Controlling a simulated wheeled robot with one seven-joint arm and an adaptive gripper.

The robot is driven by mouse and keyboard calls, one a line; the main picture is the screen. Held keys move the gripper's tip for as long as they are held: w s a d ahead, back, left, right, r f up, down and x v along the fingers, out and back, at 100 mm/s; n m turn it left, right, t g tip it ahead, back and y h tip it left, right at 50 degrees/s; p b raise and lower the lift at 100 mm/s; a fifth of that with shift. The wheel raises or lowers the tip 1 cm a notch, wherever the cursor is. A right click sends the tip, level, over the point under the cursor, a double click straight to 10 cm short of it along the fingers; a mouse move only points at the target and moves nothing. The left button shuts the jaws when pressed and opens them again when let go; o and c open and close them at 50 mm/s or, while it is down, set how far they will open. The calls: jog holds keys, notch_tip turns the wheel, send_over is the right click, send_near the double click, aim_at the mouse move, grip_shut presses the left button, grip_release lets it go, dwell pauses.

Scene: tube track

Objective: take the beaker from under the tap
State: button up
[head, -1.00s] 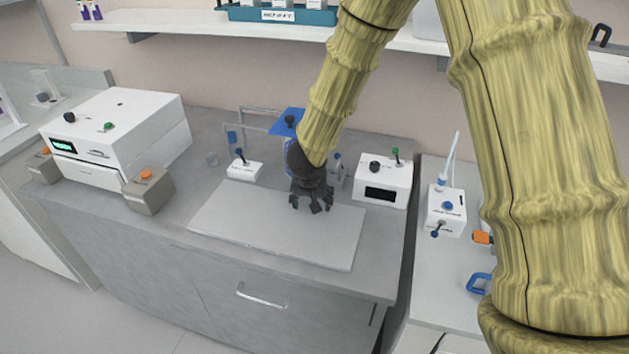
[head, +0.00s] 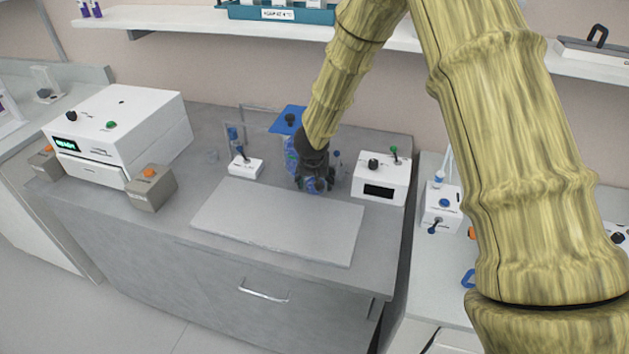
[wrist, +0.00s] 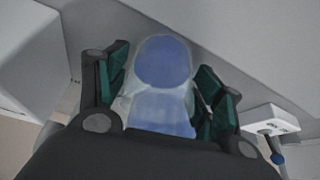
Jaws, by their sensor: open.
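In the wrist view a clear vessel with blue contents, apparently the beaker (wrist: 163,100), stands between the two green-padded fingers of my gripper (wrist: 165,75). Narrow gaps show beside it, and the fingers are not closed on it. In the head view my gripper (head: 316,185) is low over the back of the bench, with bluish patches between its fingers. The beaker is mostly hidden there by the gripper. A blue-topped stand (head: 288,121) rises just behind my gripper. The tap's outlet is hidden by my arm, so I cannot tell how the beaker sits under it.
A white box with a blue-knobbed lever (head: 245,168) stands left of my gripper, and a white box with a dark display (head: 380,180) stands close on its right. A flat pale board (head: 275,225) lies bare in front. A large white machine (head: 120,130) is at the left.

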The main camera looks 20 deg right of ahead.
jog(key=c, duration=0.8)
